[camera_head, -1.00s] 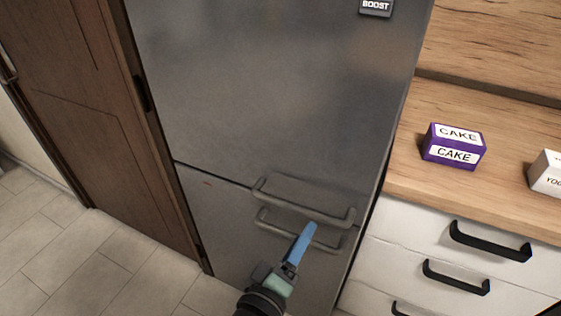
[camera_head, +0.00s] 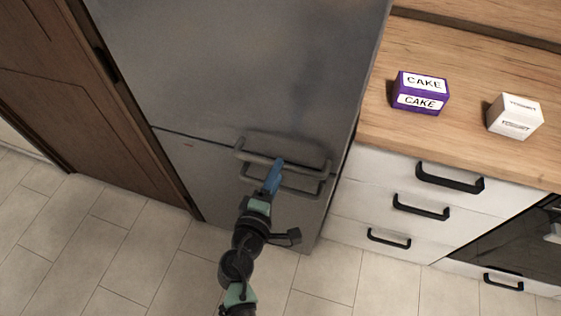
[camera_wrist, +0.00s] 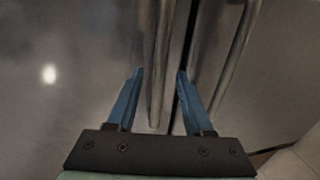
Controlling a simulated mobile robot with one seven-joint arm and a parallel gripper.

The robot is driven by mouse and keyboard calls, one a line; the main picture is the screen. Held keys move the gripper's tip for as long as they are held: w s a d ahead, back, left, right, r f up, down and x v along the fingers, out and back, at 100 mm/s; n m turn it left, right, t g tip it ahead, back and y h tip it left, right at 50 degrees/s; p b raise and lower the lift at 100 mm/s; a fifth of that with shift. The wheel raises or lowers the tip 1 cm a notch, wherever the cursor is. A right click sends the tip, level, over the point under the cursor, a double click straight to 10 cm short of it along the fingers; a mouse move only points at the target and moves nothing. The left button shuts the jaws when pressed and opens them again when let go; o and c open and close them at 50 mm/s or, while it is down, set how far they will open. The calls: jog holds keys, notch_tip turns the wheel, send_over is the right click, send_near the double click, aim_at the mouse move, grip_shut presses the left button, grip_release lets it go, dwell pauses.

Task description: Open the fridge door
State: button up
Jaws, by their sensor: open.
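The grey fridge (camera_head: 235,75) stands in the middle of the head view, its upper and lower doors shut. The upper door's bar handle (camera_head: 252,157) and the lower door's handle (camera_head: 302,191) lie close together at the seam. My gripper (camera_head: 278,161), with blue fingers, is at the handles and partly hides them. In the wrist view my gripper (camera_wrist: 159,73) is open, with one handle bar (camera_wrist: 160,40) showing between its fingers. The dark seam and the other handle (camera_wrist: 235,60) are to the right. I cannot tell whether the fingers touch the bar.
A brown wooden door (camera_head: 70,100) is left of the fridge. A wooden counter (camera_head: 460,120) on the right holds a purple cake box (camera_head: 420,93) and a white box (camera_head: 515,117). White drawers (camera_head: 365,200) with black handles are below. The tiled floor (camera_head: 130,250) is clear.

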jog(key=shift+x, duration=1.95)
grip_shut()
